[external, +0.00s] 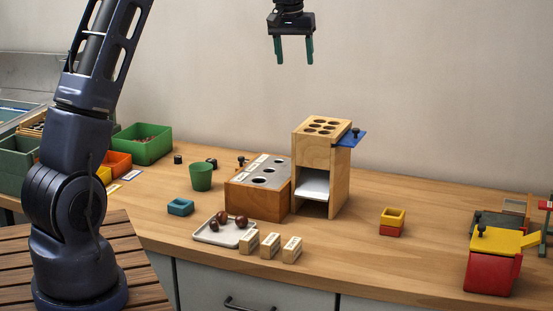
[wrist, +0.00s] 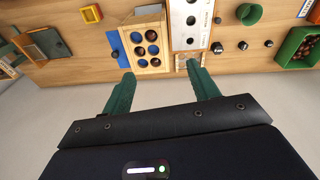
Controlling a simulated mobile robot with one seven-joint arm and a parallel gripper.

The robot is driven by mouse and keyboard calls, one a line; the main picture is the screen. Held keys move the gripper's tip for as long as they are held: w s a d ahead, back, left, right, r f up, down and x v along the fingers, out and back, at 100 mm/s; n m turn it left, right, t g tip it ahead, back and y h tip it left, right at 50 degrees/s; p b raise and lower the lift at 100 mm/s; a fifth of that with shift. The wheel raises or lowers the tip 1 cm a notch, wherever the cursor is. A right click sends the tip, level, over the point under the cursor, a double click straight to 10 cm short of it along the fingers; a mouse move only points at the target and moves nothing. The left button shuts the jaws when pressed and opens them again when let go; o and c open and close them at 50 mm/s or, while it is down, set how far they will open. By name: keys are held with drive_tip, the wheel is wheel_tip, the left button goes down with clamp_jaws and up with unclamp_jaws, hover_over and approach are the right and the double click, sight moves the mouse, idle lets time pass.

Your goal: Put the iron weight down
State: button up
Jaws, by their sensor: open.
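My gripper (external: 292,50) is open and empty, high above the table near the back wall. Its green fingers stand wide apart in the wrist view (wrist: 160,92). Small dark pieces stand on the table behind the green cup (external: 201,176): one black piece (external: 178,158) at the left and another (external: 211,162) nearer the wooden block. They also show in the wrist view, one dark piece (wrist: 268,43) at the right and one (wrist: 242,45) beside it. Either could be the iron weight; I cannot tell which. None is touched by my gripper.
A tall wooden box with six holes (external: 311,146) stands beside a metal-topped block (external: 238,199). In front are a tray of chestnuts (external: 205,238) and several labelled blocks (external: 270,245). A green bin (external: 155,151) stands left, a red-yellow container (external: 490,271) right.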

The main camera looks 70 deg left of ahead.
drive_tip(key=s+d+r+m+t, duration=0.15)
drive_tip(key=s+d+r, duration=0.3)
drive_tip(key=d, duration=0.45)
drive_tip(key=s+d+r+m, duration=0.2)
drive_tip(key=s+d+r, duration=0.2)
drive_tip(key=s+d, duration=0.3)
drive_tip(key=s+d+r+m, duration=0.1)
drive_tip(key=s+d+r, duration=0.3)
drive_tip(key=d, duration=0.6)
drive_tip(key=s+d+f+m+t, duration=0.1)
drive_tip(key=s+d+f+m, duration=0.1)
drive_tip(key=s+d, duration=0.5)
drive_tip(key=s+d+f+m, duration=0.3)
drive_tip(key=s+d, duration=0.5)
drive_tip(key=s, duration=0.9)
drive_tip(key=shift+d+f+m+t+h, duration=0.2)
drive_tip(key=shift+f+m+t+h, duration=0.1)
drive_tip(key=shift+f+m+t, duration=0.1)
